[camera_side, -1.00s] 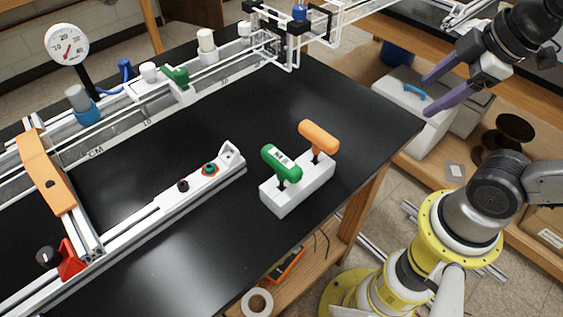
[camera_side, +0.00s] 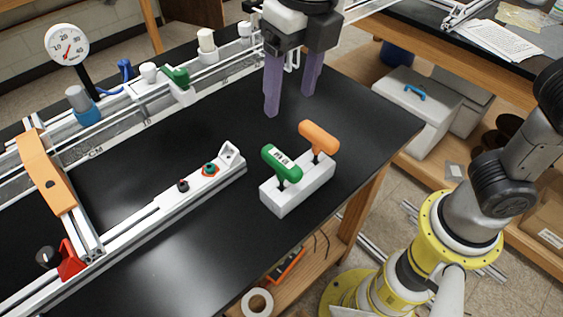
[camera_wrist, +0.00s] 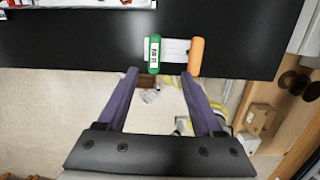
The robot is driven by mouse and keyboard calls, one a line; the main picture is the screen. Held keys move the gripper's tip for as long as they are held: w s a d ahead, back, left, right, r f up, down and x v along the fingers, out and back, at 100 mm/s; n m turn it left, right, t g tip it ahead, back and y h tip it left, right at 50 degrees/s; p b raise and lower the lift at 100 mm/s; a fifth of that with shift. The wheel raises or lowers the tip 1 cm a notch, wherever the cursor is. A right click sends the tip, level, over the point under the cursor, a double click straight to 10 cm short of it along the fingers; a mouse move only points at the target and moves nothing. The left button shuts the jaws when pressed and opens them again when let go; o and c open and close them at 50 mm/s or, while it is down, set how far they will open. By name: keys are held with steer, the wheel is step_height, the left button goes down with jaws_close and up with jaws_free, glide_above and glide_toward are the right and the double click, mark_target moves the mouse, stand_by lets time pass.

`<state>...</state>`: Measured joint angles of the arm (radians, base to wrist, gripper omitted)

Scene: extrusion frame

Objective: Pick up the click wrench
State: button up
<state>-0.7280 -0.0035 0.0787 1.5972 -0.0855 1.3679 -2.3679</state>
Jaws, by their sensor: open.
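Two T-handled tools stand upright in a white block (camera_side: 308,188) on the black table; I cannot tell which is the click wrench. One has a green handle (camera_side: 281,162) with a white label, and the other an orange handle (camera_side: 319,137). In the wrist view the green handle (camera_wrist: 154,54) and the orange handle (camera_wrist: 196,56) lie side by side beyond the fingertips. My gripper (camera_side: 290,101) has purple fingers, points down and is open and empty. It is above the table, behind the tools in the side view, apart from both.
A white rail (camera_side: 165,205) with green and red buttons lies left of the block. An extrusion frame with an orange bracket (camera_side: 46,170), clamps and a dial gauge (camera_side: 67,45) runs along the left and back. Bare black table (camera_side: 225,125) lies between frame and block.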

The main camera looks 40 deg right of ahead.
mark_target(282, 158)
steer(key=f, duration=0.9)
steer(key=a+f, duration=0.1)
steer(key=f, duration=0.4)
steer(key=shift+w+a+f, duration=0.1)
steer(key=shift+w+f, duration=0.1)
steer(key=shift+w, duration=0.15)
jaws_close()
